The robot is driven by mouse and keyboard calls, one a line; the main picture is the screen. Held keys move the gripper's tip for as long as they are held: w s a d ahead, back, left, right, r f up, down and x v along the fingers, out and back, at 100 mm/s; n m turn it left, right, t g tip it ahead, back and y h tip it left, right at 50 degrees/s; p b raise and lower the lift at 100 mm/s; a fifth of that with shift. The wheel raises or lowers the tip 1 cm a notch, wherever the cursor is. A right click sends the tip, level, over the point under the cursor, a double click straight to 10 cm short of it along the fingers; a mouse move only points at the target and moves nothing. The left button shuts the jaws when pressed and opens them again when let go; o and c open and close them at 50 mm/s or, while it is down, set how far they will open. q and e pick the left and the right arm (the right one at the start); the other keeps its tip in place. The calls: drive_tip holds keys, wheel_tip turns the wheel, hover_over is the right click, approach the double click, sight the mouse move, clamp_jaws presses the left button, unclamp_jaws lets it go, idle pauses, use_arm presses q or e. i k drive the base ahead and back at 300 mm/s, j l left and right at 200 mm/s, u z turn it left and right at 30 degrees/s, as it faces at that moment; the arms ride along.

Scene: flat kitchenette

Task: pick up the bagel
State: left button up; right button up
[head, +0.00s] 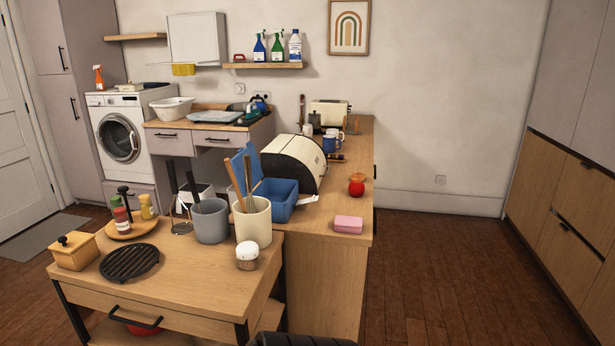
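I cannot make out a bagel anywhere in the head view. A cream bread bin (293,160) with a dark front stands on the wooden counter (325,212); whether anything lies inside it cannot be told. Neither of my grippers shows in this view. A dark rounded shape at the bottom edge may be part of my own body.
The near table (190,272) holds a black trivet (129,262), a wooden box (73,251), a grey crock (210,221) and a cream crock (252,220). A blue box (281,200), red tomato (356,185) and pink sponge (348,224) sit on the counter. Floor at right is clear.

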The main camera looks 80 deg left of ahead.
sight(359, 176)
drive_tip(key=u, duration=2.5)
drive_tip(key=i+l+u, duration=0.1)
drive_tip(key=u, duration=0.35)
drive_tip(key=i+l+u, duration=0.1)
drive_tip(key=l+u, duration=0.2)
drive_tip(key=u, duration=0.2)
drive_tip(key=l+u, duration=0.2)
drive_tip(key=u, duration=0.25)
